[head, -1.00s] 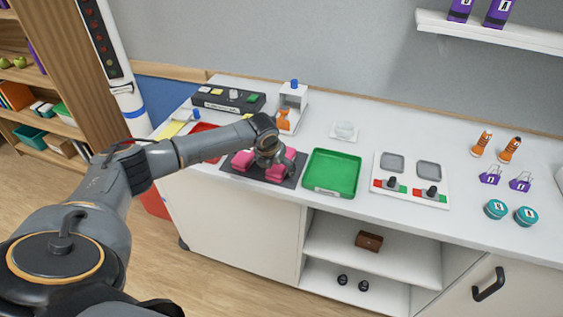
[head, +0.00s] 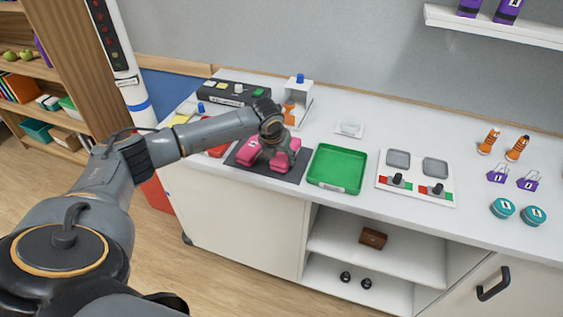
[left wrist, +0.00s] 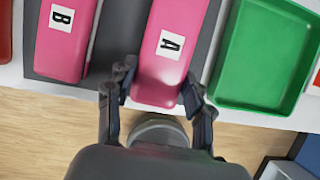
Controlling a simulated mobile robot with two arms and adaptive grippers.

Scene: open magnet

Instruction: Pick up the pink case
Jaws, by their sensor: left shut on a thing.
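Two pink cases are on a dark mat (head: 290,178). In the left wrist view one pink case carries an A label (left wrist: 175,52), and the other carries a B label (left wrist: 62,40) to its left. My left gripper (left wrist: 155,95) has one finger on each side of the A case near its front end. In the head view the A case (head: 283,162) shows below the gripper (head: 280,150), partly hidden by it, and the B case (head: 247,152) lies to the left. I cannot tell whether the A case is clear of the mat. My right gripper is not in view.
A green tray (head: 338,186) stands just right of the mat. A red tray (head: 216,152) is to the left, partly behind my arm. A white panel with grey pads (head: 416,192) is further right. A dark control box (head: 226,98) stands behind.

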